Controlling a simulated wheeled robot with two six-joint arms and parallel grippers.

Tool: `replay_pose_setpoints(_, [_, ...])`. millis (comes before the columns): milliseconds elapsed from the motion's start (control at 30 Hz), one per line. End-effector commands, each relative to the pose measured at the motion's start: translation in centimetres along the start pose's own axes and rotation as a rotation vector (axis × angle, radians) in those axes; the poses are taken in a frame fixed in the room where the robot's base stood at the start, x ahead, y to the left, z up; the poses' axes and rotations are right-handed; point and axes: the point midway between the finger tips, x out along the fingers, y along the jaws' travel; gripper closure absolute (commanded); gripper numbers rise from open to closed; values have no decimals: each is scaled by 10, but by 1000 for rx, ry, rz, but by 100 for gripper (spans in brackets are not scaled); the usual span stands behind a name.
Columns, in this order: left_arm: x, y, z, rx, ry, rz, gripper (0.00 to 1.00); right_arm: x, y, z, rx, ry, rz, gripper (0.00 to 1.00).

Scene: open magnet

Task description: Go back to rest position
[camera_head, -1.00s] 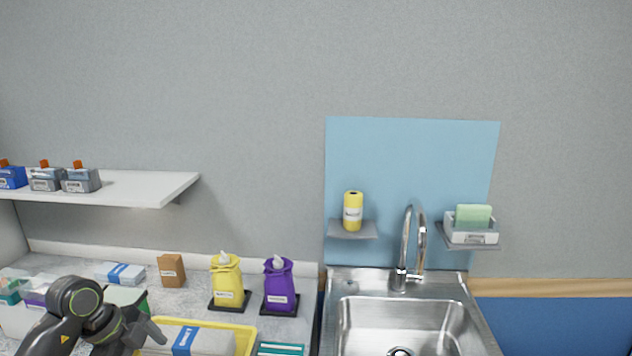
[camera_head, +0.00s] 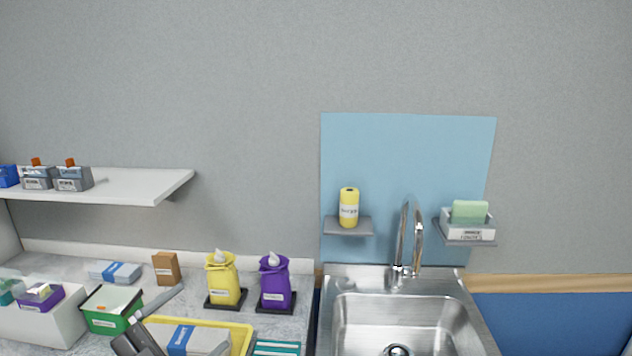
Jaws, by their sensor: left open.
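My left gripper (camera_head: 152,315) is at the bottom left of the head view, in front of the yellow tray (camera_head: 240,334) and the green box (camera_head: 104,322). Its grey fingers are spread apart with nothing between them. Most of its arm is below the picture edge. My right gripper is not in view.
A white container (camera_head: 65,325) with smaller boxes stands at the far left of the counter. A yellow bag (camera_head: 222,280) and a purple bag (camera_head: 275,283) stand behind the tray. A sink (camera_head: 395,325) with a faucet is on the right, and a white shelf (camera_head: 140,186) hangs above left.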

Motion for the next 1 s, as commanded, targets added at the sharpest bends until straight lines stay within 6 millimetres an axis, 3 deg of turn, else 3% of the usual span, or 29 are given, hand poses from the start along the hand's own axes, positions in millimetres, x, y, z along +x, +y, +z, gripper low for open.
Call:
replay_pose_setpoints(233, [-48,-41,11,-87,-146,-456,2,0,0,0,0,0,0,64])
replay_pose_setpoints(333, [-77,-48,26,-137,-270,-608,2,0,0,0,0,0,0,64])
replay_pose_setpoints(467, [-120,-43,50,-214,-480,-759,2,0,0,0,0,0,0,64])
replay_pose_setpoints(567, [-156,-28,68,-286,-666,-832,2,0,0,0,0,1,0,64])
replay_pose_setpoints(767, [-226,33,92,-455,-1082,-848,2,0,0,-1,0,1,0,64])
replay_pose_setpoints(1000, [-289,128,81,-672,-1518,-647,2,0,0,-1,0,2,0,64])
